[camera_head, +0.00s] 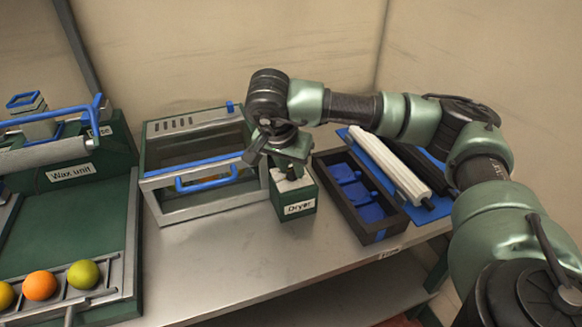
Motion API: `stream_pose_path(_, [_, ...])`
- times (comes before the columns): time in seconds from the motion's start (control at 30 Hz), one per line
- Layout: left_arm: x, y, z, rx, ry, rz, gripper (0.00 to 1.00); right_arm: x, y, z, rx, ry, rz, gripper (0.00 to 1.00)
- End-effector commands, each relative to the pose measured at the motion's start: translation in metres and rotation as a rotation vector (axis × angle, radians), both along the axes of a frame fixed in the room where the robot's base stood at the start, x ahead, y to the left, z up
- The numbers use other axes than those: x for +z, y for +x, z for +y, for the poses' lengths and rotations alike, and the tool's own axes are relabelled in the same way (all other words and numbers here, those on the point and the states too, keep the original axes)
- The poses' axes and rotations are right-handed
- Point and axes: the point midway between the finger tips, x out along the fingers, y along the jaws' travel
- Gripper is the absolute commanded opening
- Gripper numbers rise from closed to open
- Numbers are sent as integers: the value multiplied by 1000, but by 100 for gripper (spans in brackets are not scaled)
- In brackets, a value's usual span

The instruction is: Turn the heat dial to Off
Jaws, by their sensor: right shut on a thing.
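My right arm reaches in from the right, and my right gripper (291,170) points down onto the top of the green control box labelled "Dryer" (297,208). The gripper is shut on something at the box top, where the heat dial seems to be. The gripper covers the dial, so its pointer and setting cannot be seen. The box stands against the right side of the dryer (195,165), a green and grey unit with a window and a blue front handle (207,178). My left gripper is not in view.
A dark tray with blue items (376,237) stands right of the box. Beyond it, a white ribbed roller (390,166) lies on a blue mat. The metal table front (250,270) is clear.

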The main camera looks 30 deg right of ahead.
Motion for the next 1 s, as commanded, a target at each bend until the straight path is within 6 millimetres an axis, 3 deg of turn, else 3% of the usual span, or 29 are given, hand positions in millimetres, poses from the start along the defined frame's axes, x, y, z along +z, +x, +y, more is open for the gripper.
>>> stream_pose_path(0.23, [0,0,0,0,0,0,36,-3,-2,1,4,1,8,0])
stream_pose_path(0.27, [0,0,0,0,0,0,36,-3,-2,1,4,1,9,34])
stream_pose_path(0.3, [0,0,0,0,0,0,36,-3,-2,1,3,1,8,45])
stream_pose_path(0.67, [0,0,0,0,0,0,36,1,-1,1,1,0,2,47])
stream_pose_path(1.0, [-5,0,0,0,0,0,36,48,-11,19,4,0,-1,47])
